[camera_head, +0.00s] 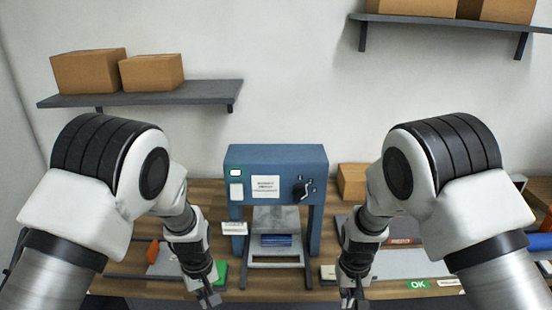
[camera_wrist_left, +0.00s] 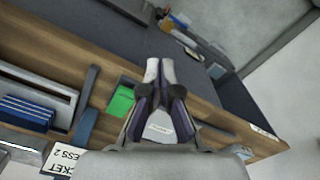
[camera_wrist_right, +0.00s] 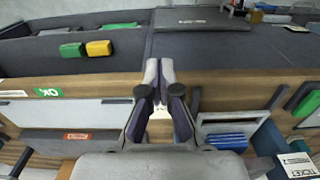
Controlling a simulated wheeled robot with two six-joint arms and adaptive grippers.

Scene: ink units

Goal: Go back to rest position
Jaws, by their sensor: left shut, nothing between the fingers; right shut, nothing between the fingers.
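My left gripper (camera_head: 210,297) hangs low in front of the table's left part, left of the blue machine. In the left wrist view its fingers (camera_wrist_left: 160,72) are together with nothing between them. My right gripper (camera_head: 352,300) hangs low right of the machine. In the right wrist view its fingers (camera_wrist_right: 159,72) are also together and empty. Both arms come in from the sides, bent downward, and look much alike in pose. Both grippers are apart from the machine.
The blue machine (camera_head: 240,153) stands mid-table with blue units (camera_head: 276,240) inside. A green block (camera_head: 221,271) lies close to my left gripper. A green OK label (camera_head: 418,284) is at the right. Shelves with cardboard boxes (camera_head: 88,72) hang above. A small box (camera_head: 352,181) stands behind.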

